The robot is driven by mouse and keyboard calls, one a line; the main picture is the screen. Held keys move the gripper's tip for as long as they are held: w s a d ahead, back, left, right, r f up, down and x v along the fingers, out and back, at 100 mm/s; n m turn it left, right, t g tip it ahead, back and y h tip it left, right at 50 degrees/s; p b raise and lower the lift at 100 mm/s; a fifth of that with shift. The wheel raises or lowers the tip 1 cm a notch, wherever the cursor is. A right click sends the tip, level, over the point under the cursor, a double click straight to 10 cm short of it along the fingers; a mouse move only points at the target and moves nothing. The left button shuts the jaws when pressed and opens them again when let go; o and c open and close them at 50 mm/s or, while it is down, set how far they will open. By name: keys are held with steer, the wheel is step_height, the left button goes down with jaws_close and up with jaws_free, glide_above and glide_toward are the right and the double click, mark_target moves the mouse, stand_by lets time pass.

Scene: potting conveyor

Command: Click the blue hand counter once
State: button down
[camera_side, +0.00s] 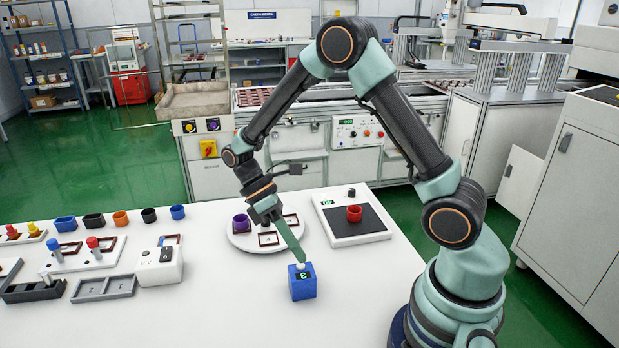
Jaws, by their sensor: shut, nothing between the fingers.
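The blue hand counter (302,284) stands upright on the white table near its front middle. It has a small display with a green digit that looks like a 3, and a pale button (299,266) on top. My gripper (300,259) is shut and empty, its green fingers pointing down at the button. The fingertips are at or just above the button; I cannot tell if they touch it. The fingertips partly cover the button.
Behind the counter are a round white plate (240,243) with a purple cup (241,222) and a scale (342,238) with a red cup (354,213). A white box (160,270), grey tray (104,288) and several small pots lie left. The table is clear in front of the counter.

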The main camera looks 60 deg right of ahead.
steer(key=shift+r, duration=2.5)
step_height(320, 180, up, 12)
steer(key=m+t, duration=0.8)
steer(key=t, duration=0.5)
glide_above(297, 265)
steer(key=s, duration=0.1)
steer(key=shift+s+a, duration=0.1)
steer(key=shift+a, duration=0.1)
